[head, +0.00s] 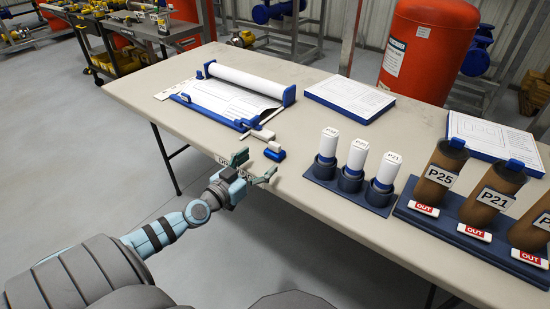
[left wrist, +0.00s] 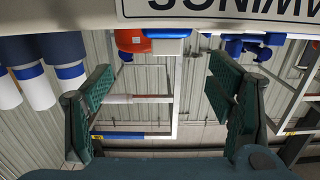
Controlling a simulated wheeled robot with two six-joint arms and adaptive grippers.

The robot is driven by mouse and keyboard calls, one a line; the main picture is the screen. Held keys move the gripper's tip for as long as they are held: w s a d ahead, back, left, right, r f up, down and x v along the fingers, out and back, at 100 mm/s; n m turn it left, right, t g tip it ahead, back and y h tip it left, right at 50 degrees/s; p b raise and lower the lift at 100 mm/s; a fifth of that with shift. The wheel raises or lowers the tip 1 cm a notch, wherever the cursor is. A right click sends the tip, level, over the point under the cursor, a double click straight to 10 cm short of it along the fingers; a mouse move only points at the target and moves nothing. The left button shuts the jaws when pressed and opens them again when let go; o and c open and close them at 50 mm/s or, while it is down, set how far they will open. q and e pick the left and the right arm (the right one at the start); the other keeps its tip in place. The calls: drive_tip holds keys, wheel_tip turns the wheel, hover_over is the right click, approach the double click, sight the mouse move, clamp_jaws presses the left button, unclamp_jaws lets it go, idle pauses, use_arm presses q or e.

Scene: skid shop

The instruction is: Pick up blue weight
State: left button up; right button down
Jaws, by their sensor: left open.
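A small blue block (head: 275,154), which looks like the blue weight, lies on the table near its front edge, just below a white piece. My left gripper (head: 254,167) is open and empty at the table's front edge, a little to the left of and nearer than the block. In the left wrist view the two dark green fingers (left wrist: 167,105) are spread wide with nothing between them. I cannot make out the blue block for sure in that view, which is upside down. My right gripper is not in view.
The table (head: 240,125) carries a blue-framed roll holder (head: 290,95), a blue-edged sheet pad (head: 350,97), a blue stand (head: 322,172) with white tubes, and a tray (head: 410,211) with labelled brown tubes. A red tank (head: 425,50) stands behind. Bare tabletop surrounds the block's right side.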

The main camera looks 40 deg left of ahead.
sight(273, 148)
use_arm(q)
drive_tip(key=w, duration=0.6)
drive_tip(key=w+a+b, duration=0.1)
drive_tip(key=w, duration=0.1)
drive_tip(key=shift+w+f, duration=0.3)
drive_tip(key=shift+w, duration=0.1)
drive_tip(key=shift+w+f, duration=0.1)
drive_tip(key=shift+w, duration=0.2)
clamp_jaws()
wheel_tip(273, 148, up, 8)
drive_tip(key=p, duration=0.8)
drive_tip(key=shift+r, duration=0.25)
wheel_tip(273, 148, up, 12)
drive_tip(key=p, duration=1.1)
drive_tip(key=shift+f, duration=0.15)
drive_tip(key=shift+f, duration=0.1)
